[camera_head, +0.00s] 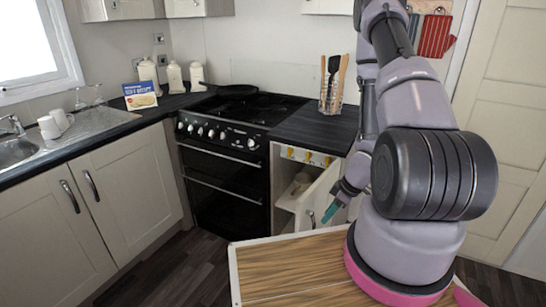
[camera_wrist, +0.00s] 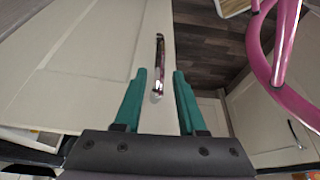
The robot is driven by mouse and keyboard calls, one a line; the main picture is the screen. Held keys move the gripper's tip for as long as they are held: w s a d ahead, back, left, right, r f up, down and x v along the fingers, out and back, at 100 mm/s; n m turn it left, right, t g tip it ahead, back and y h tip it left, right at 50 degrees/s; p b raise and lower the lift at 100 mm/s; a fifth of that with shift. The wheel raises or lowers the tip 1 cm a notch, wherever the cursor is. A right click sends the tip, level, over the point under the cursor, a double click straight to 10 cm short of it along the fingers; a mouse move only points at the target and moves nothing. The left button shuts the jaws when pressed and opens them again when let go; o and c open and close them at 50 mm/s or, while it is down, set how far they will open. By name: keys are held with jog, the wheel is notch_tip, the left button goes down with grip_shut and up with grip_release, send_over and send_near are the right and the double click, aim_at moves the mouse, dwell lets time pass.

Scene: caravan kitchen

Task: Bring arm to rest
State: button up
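My gripper (camera_head: 331,212) reaches down and left in the head view, beside the open cupboard door (camera_head: 318,196) right of the oven. Its two teal fingers show apart in the wrist view (camera_wrist: 160,74), with nothing clamped between them. The door's metal handle (camera_head: 311,219) is close to the fingertips. In the wrist view the handle (camera_wrist: 159,55) lines up with the gap between the fingers. I cannot tell how far it is from them in depth. My arm is extended forward and down from the right side of the head view.
The cupboard interior (camera_head: 297,187) holds pale items, partly hidden by the door. The black oven (camera_head: 222,190) stands left of it. The worktop (camera_head: 310,128) above carries a utensil holder (camera_head: 330,98). Dark floor (camera_head: 190,265) is open in front of the oven.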

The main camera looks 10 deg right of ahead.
jog(key=w+d+r+m+t+h, duration=0.1)
jog(key=w+d+r+m+h, duration=0.15)
jog(key=r, duration=0.65)
jog(key=w+d+r+m+t+h, duration=0.1)
jog(key=w+r+m, duration=0.15)
jog(key=r, duration=0.65)
jog(key=w+d+r+m+h, duration=0.1)
jog(key=w+r+m, duration=0.15)
jog(key=r, duration=0.65)
jog(key=s+a+r+m+y, duration=0.1)
jog(key=s+a+r+m, duration=0.1)
jog(key=s+r, duration=0.3)
jog(key=s+a+r+m+t+y, duration=0.1)
jog(key=s+a+r, duration=0.4)
jog(key=r, duration=0.5)
jog(key=s+a+r+m+t+y, duration=0.1)
jog(key=s+a+r+m, duration=0.3)
jog(key=r, duration=0.4)
jog(key=shift+s+a+r, duration=0.2)
jog(key=shift+s+a, duration=0.05)
jog(key=shift+s, duration=0.35)
jog(key=shift+d+t, duration=0.1)
jog(key=shift+t, duration=0.2)
